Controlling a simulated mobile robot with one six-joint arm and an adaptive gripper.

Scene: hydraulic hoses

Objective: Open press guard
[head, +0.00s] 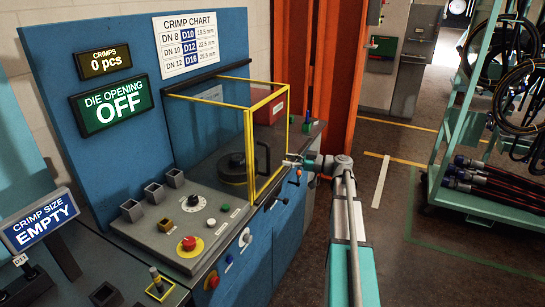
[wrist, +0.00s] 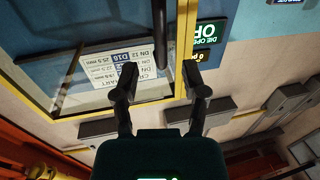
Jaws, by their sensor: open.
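The press guard (head: 249,150), a clear box with yellow edges, stands closed around the round black press head (head: 233,167) on the bench. A dark handle (head: 264,158) is on its side facing my arm. My gripper (head: 291,160) is just right of the guard, at about handle height. In the wrist view, my gripper (wrist: 161,82) is open with nothing between its fingertips. The guard's yellow frame (wrist: 178,104) and clear pane fill the upper left there. The dark handle bar (wrist: 161,35) shows beyond the fingertips, roughly between them, apparently apart from them.
A control panel with a red stop button (head: 189,243) sits left of the guard. The blue back board carries a green "DIE OPENING OFF" sign (head: 112,105). An orange post (head: 335,75) stands behind my gripper. A hose rack (head: 480,190) is at right; floor between is clear.

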